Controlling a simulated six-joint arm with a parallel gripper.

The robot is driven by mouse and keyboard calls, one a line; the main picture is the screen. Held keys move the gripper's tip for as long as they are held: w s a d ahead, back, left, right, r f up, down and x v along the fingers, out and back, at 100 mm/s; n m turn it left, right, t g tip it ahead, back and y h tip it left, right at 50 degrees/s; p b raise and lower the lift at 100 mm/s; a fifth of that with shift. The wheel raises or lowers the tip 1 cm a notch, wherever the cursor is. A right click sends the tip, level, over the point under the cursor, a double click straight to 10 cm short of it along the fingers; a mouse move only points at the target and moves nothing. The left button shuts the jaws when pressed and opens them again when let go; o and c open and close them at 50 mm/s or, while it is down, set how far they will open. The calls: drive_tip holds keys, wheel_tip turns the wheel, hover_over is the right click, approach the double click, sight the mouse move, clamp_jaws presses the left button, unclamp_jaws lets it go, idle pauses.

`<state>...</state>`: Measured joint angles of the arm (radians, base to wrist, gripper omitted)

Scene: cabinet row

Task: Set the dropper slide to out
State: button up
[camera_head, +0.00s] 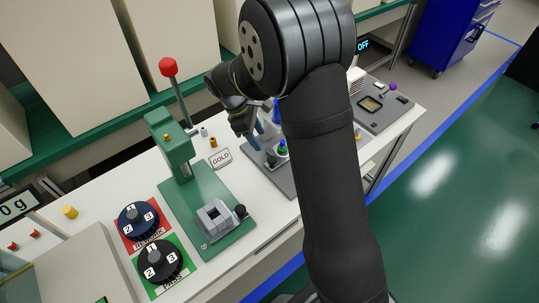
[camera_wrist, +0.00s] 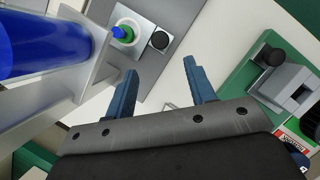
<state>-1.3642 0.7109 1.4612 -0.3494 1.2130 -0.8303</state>
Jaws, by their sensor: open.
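Beyond the fingertips is a grey plate (camera_wrist: 178,18) carrying a round white holder with a green and blue piece (camera_wrist: 122,32) and a black knob (camera_wrist: 159,40). A large blue cylinder (camera_wrist: 40,45) stands at the left. In the head view the grey plate (camera_head: 285,184) and the green and blue piece (camera_head: 282,149) show beside my arm. I cannot tell which part is the dropper slide.
A green press-like fixture (camera_head: 178,160) with a red-topped lever (camera_head: 168,67) stands to the left. A GOLD sign (camera_head: 221,158) and small cylinders stand near my gripper. Two numbered dials (camera_head: 160,262) are at the front left. Another grey panel (camera_head: 385,105) lies to the right.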

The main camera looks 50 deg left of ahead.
sight(271, 159)
drive_tip(key=x, duration=1)
drive_tip(key=shift+c, duration=0.2)
